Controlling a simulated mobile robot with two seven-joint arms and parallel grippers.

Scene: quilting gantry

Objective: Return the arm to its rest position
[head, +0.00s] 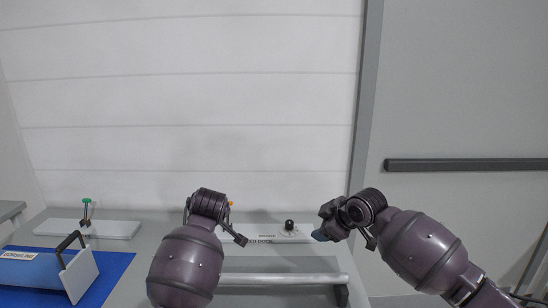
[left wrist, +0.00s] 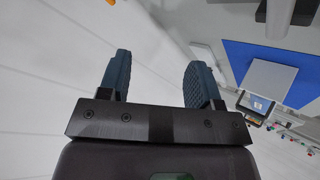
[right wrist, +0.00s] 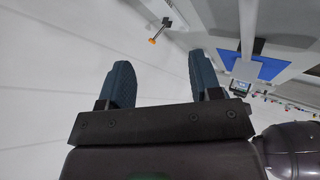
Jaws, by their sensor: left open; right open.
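My left arm comes up at the lower middle of the head view, its dark wrist bent above the grey bench. The left gripper (left wrist: 160,75) is open and empty in the left wrist view, its two blue ridged fingers apart. My right arm comes in from the lower right. Its gripper (head: 325,230) hangs in the air above the bench's right end, with a blue fingertip showing. In the right wrist view the right gripper (right wrist: 158,78) is open, with nothing between its fingers.
A blue mat (head: 110,268) at left bears a white plate (head: 80,277) with a black handle. A black knob (head: 289,225) and a pale bar (head: 270,278) are between the arms. A grey rail (head: 465,165) crosses the right wall.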

